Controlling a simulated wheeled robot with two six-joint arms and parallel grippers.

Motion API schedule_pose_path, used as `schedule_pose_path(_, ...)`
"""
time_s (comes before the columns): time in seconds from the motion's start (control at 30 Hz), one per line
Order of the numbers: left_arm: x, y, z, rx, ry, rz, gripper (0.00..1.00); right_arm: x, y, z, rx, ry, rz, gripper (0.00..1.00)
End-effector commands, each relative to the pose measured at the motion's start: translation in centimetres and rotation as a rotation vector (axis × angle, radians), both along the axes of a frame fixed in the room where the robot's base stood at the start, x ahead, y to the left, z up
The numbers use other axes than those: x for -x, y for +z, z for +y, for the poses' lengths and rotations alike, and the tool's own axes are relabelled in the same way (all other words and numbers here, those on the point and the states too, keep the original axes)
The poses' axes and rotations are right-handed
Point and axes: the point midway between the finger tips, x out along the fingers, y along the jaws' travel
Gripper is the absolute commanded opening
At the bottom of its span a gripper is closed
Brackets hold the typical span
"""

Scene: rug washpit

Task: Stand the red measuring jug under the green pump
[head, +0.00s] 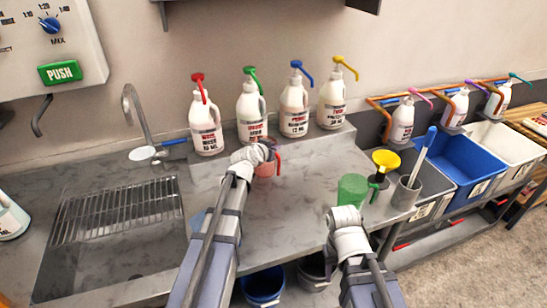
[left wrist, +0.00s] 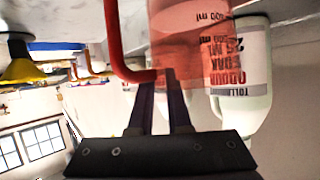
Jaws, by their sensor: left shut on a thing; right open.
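The red measuring jug (head: 267,169) is translucent, and my left gripper (head: 265,150) partly hides it in the head view. The gripper is shut on its handle; the jug (left wrist: 188,40) fills the upper middle of the left wrist view, with its red handle (left wrist: 115,40) at the fingers (left wrist: 165,85). The green pump (head: 250,72) tops a white bottle (head: 250,118), second from the left in the row. The jug is in front of this bottle, slightly right; I cannot tell whether it touches the counter. My right gripper (head: 345,215) is open over the counter's front edge.
Bottles with red (head: 198,80), blue (head: 302,70) and yellow (head: 345,66) pumps share the back ledge. A green jug (head: 352,190), a yellow funnel (head: 385,160) and a grey cup (head: 405,193) stand right. The sink (head: 105,245) is left; the middle counter (head: 295,205) is clear.

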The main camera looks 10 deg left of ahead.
Motion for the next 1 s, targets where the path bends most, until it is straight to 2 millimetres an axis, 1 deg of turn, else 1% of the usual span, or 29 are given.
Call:
schedule_pose_path(0.03,0.0,-1.0,0.0,0.0,0.001,-0.001,0.0,0.0,-1.0,0.0,0.0,0.0,0.0,0.5)
schedule_pose_path(0.23,0.0,-3.2,0.0,0.0,0.001,-0.001,0.0,0.0,-3.3,0.0,0.0,0.0,0.0,0.5)
schedule_pose_path(0.53,0.0,-3.1,0.0,0.0,0.001,-0.001,0.0,0.0,-3.1,0.0,0.0,0.0,0.0,0.5)
schedule_pose_path(0.67,0.0,-3.5,0.0,0.0,0.001,-0.001,0.0,0.0,-3.5,0.0,0.0,0.0,0.0,0.5)
schedule_pose_path(0.7,0.0,-3.4,0.0,0.0,0.0,0.0,0.19,0.0,-3.4,0.0,0.0,0.0,0.0,0.5)
schedule_pose_path(0.93,0.0,-3.4,0.0,0.0,0.0,0.0,0.45,0.0,-3.4,0.0,0.0,0.0,0.0,0.5)
schedule_pose_path(1.0,0.0,-3.4,0.0,0.0,0.0,0.0,0.46,0.0,-3.4,0.0,0.0,0.0,0.0,0.5)
